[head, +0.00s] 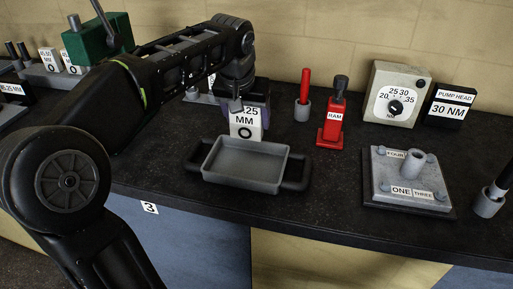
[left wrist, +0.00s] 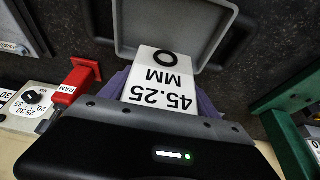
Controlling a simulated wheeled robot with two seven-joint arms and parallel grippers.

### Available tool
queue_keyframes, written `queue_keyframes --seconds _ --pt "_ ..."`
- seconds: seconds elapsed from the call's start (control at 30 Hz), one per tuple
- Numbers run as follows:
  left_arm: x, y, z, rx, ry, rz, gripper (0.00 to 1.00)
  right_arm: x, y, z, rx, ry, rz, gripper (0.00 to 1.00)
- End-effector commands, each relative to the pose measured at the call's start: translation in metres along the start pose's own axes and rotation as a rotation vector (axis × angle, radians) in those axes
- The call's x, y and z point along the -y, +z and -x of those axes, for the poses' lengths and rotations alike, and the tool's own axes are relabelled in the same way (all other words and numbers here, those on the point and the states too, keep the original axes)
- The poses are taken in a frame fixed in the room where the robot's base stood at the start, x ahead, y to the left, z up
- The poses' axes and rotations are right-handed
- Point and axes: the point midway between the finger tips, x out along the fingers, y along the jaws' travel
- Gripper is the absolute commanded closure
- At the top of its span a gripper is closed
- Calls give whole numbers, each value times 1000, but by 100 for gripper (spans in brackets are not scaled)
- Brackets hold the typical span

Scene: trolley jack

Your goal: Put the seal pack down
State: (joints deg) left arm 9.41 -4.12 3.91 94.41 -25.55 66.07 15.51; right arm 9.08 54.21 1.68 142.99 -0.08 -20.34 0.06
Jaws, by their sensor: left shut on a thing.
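The seal pack (head: 245,122) is a white box marked 45.25 MM with a ring symbol. In the left wrist view the pack (left wrist: 165,78) shows its label upside down. My left gripper (head: 238,104) is shut on it from behind, its fingers mostly hidden. The pack is just behind the grey tray (head: 245,183), which looks empty and has black side handles. In the left wrist view the tray (left wrist: 126,30) lies just beyond the pack's ring end. I cannot tell whether the pack touches anything below. My right gripper is not in view.
A red RAM tool (head: 333,118) stands right, with a dial box (head: 395,94) and PUMP HEAD block (head: 449,106) behind. A bolted plate (head: 408,178) lies front right. The bench between tray and plate is clear.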

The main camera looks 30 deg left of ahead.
Motion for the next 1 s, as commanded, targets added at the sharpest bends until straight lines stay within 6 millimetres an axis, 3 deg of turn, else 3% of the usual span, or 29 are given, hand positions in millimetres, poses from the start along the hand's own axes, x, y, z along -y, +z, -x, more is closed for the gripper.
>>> queue_keyframes --seconds 0.33,0.7,1.0 --pt "0 3 -6 2 -1 0 70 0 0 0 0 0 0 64" --pt "0 24 -57 1 -1 0 70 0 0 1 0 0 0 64" --pt "0 24 -59 0 -1 0 70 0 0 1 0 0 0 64"
